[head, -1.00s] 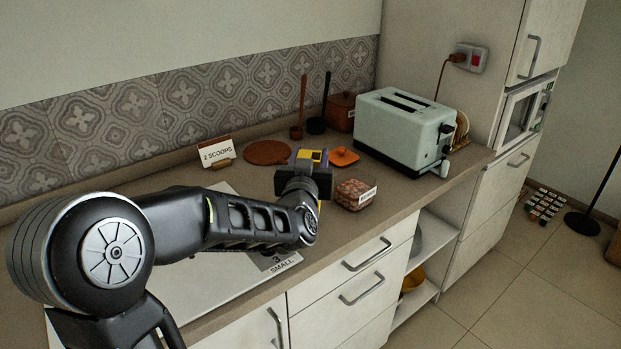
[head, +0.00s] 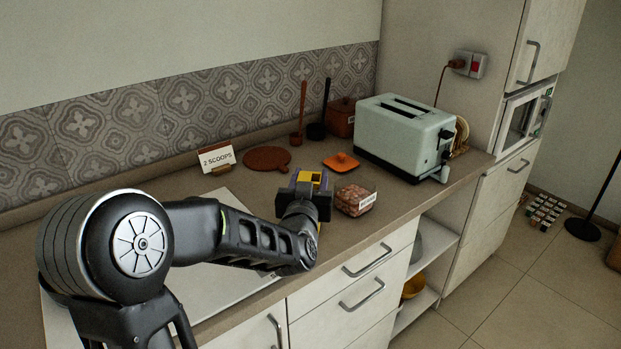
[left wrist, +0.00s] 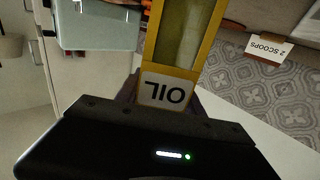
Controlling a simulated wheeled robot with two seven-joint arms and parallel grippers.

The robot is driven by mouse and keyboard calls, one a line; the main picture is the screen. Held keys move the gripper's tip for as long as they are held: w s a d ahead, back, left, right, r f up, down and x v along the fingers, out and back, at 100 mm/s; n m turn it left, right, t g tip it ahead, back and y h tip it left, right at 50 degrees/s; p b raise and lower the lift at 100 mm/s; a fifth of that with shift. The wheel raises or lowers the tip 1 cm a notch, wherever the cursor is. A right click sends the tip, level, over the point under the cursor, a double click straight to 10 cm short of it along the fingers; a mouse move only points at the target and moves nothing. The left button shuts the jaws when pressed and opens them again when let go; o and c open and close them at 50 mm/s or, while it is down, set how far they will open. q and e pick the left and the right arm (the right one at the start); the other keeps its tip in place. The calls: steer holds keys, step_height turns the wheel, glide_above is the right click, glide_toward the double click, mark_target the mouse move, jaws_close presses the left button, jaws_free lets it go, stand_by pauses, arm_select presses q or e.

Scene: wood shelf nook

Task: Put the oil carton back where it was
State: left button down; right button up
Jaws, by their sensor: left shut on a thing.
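The oil carton (head: 314,177) is yellow, and its upper end shows just beyond my left gripper (head: 303,198) in the head view. In the left wrist view the carton (left wrist: 182,40) lies between the fingers of my left gripper (left wrist: 165,95), with a white OIL label upside down. The gripper is shut on it. The gripper hides the carton's lower part in the head view, so I cannot tell whether it touches the counter. My right gripper is not in view.
A clear box of reddish items (head: 354,200) stands close right of the carton. A pale board (head: 215,292) lies under my arm.

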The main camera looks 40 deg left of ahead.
arm_select(q)
steer(key=c, duration=0.7)
jaws_free()
steer(key=shift+f, duration=0.1)
steer(key=b+v, duration=0.9)
steer(key=v, duration=0.3)
